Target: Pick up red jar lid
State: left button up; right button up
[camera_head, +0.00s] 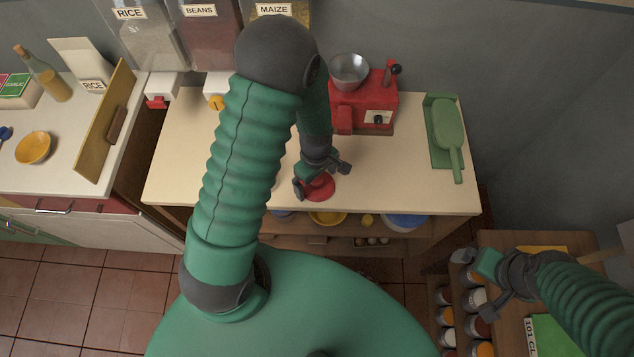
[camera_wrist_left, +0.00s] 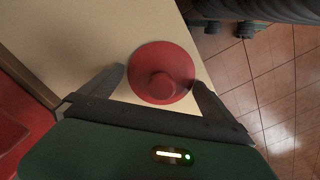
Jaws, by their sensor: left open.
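The red jar lid (camera_head: 320,187) is a round disc with a raised knob, lying on the pale counter near its front edge. In the left wrist view the lid (camera_wrist_left: 161,72) shows knob up, just beyond and between the fingertips. My left gripper (camera_head: 322,178) is open above the lid; its fingers (camera_wrist_left: 160,80) are spread to either side of it. They do not grip it. In the head view my left gripper hides part of the lid. My right gripper (camera_head: 475,284) is at the lower right, away from the lid, with its fingers apart.
A red grinder (camera_head: 365,108) with a metal bowl stands at the back of the counter (camera_head: 420,185). A green scoop (camera_head: 447,138) lies on the right. Dispensers labelled rice, beans and maize hang behind. A lower shelf holds bowls. A side table (camera_head: 510,325) stands at the right.

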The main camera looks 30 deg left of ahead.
pick_arm(q)
jog(key=shift+a, duration=0.2)
jog(key=c, duration=0.4)
jog(key=shift+s+d+r, duration=0.1)
jog(key=shift+d, duration=0.2)
jog(key=c, duration=0.5)
jog(key=shift+d, duration=0.3)
jog(key=shift+c, duration=0.7)
jog(key=shift+a+r, duration=0.1)
jog(key=shift+r, duration=0.05)
